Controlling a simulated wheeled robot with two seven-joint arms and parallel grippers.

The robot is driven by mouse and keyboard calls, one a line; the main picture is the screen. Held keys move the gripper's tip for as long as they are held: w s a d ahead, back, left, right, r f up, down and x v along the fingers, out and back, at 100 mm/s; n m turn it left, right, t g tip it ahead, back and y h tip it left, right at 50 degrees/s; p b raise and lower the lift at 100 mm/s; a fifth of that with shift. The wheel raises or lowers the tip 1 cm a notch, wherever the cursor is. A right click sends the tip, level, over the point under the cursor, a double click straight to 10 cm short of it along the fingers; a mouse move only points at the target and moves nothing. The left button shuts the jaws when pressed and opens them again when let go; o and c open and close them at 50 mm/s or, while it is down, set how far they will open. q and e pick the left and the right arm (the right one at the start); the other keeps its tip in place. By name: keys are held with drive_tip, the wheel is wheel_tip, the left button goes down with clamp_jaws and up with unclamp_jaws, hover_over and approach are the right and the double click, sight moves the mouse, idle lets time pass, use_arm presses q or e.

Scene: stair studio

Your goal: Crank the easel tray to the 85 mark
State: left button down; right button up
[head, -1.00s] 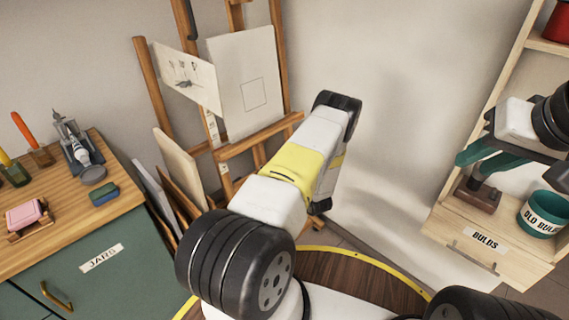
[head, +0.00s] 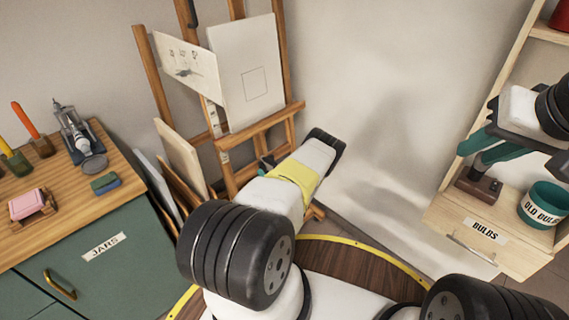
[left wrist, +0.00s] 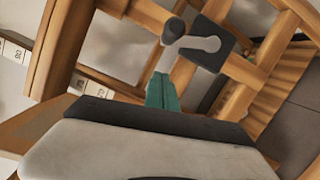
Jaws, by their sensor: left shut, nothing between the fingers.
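The wooden easel stands in the head view with its tray (head: 262,128) bearing a pale canvas (head: 246,78). A white scale strip (head: 223,157) runs on the easel. Its reading is too small to tell. In the left wrist view, a grey crank arm (left wrist: 199,43) with a dark knob (left wrist: 174,30) sits on a dark plate (left wrist: 236,46). My left gripper (left wrist: 163,80) is shut and empty, its teal fingertips just below the knob in the picture, apart from it. My right gripper (head: 468,158) is open, far right, away from the easel.
A green cabinet labelled JARS (head: 105,247) stands at left, with brushes, a pink block and a sponge on top. Boards (head: 182,155) lean beside the easel. At right, a shelf has a BULBS drawer (head: 484,232) and a teal pot (head: 545,205). The wall between is clear.

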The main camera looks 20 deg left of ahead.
use_arm(q)
drive_tip(key=shift+w+d+r, duration=0.2)
drive_tip(key=shift+w+d, duration=0.05)
drive_tip(key=shift+w, duration=0.35)
drive_tip(key=shift+w+d+r, duration=0.15)
drive_tip(key=shift+w+d, duration=0.1)
drive_tip(key=shift+w, duration=0.35)
drive_tip(key=shift+w+d+r, duration=0.2)
drive_tip(key=shift+w+d, duration=0.05)
drive_tip(key=shift+w, duration=0.35)
drive_tip(key=shift+r, duration=0.1)
drive_tip(key=shift+w+r+m, duration=0.15)
drive_tip(key=shift+w+m, duration=0.1)
drive_tip(key=shift+m, duration=0.15)
drive_tip(key=shift+w, duration=0.1)
